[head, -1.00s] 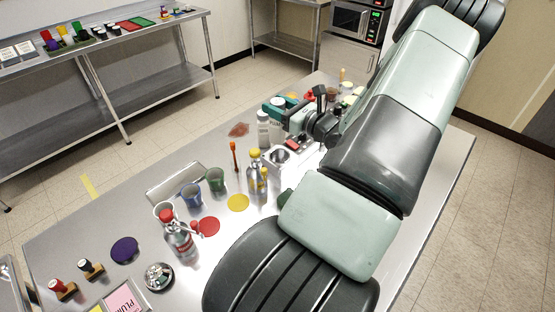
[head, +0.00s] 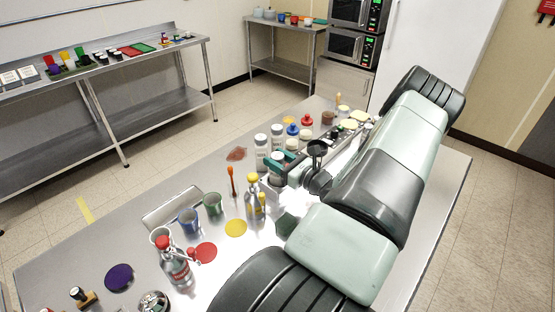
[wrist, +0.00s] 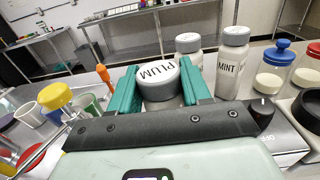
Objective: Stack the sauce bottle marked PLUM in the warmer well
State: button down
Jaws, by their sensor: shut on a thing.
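My gripper (head: 283,162) has teal fingers, closed on the white sauce bottle with a grey-rimmed cap marked PLUM (wrist: 158,82). In the wrist view the bottle is between the fingers (wrist: 157,90), cap uppermost. A silver panel (wrist: 283,138) with a black knob marked OFF shows at right in the wrist view.
A white bottle marked MINT (wrist: 232,62) and another white bottle (wrist: 188,45) stand just behind. Blue- and red-topped containers (wrist: 282,55) are at right. Cups and a red-capped bottle (head: 175,265) stand at front left.

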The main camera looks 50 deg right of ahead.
jog(key=shift+f, duration=0.2)
jog(key=c, duration=0.5)
grip_release()
jog(key=shift+f, duration=0.1)
jog(key=shift+r, duration=0.2)
jog(key=shift+s+r, duration=0.15)
jog(key=shift+s, duration=0.1)
jog(key=s, duration=1.1)
jog(key=shift+s, duration=0.25)
jog(key=shift+d, duration=0.1)
